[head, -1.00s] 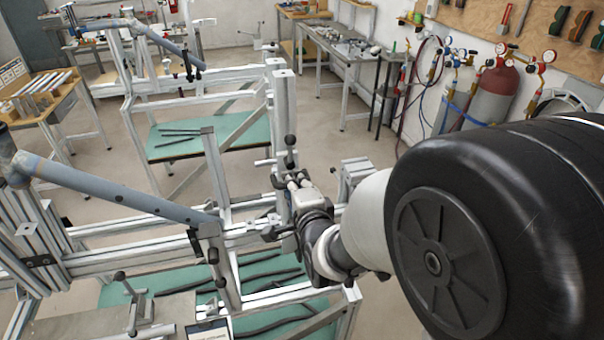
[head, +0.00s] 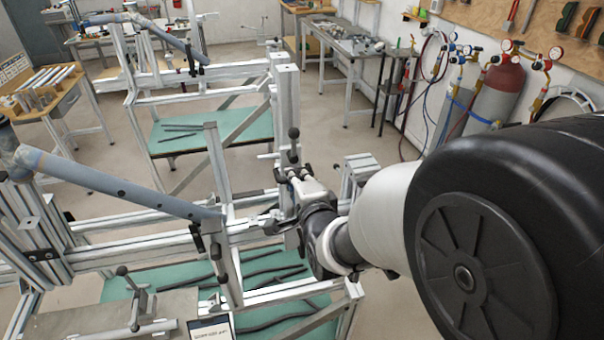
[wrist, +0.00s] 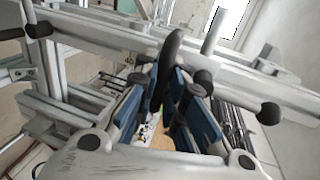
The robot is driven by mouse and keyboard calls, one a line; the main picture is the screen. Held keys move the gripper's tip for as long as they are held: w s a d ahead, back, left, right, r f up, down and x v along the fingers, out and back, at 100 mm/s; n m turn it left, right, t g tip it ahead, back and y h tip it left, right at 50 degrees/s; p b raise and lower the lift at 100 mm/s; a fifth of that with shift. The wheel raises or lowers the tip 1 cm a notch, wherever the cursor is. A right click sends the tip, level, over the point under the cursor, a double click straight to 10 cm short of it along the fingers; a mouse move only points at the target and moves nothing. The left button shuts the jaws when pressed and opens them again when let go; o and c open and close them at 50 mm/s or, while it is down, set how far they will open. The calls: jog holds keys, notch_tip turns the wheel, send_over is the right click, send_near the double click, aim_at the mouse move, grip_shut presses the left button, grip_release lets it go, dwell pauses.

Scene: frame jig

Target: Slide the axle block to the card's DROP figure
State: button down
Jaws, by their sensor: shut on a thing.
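My gripper (head: 284,182) is at the upright aluminium post (head: 287,110) of the frame jig in the head view. In the wrist view, my gripper (wrist: 172,100) has its blue-padded fingers on both sides of a dark upright handle (wrist: 170,58) and is shut on it. The handle appears to belong to the axle block, whose body is mostly hidden by the fingers and wrist.
A blue-grey tube (head: 115,187) slopes across the jig to the left of my gripper. A black ball-ended lever (head: 293,133) stands by the post. Horizontal aluminium rails (head: 130,258) and a green shelf (head: 180,278) with dark bars lie below. Gas cylinders (head: 490,95) stand at the right wall.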

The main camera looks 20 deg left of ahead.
notch_tip(320, 180, up, 2)
jog(key=shift+w, duration=0.1)
jog(key=c, duration=2)
grip_release()
jog(key=shift+t, duration=0.3)
jog(key=shift+o, duration=0.3)
jog(key=shift+f, duration=0.15)
jog(key=v, duration=0.7)
jog(key=shift+s, duration=0.25)
jog(key=shift+d, duration=0.2)
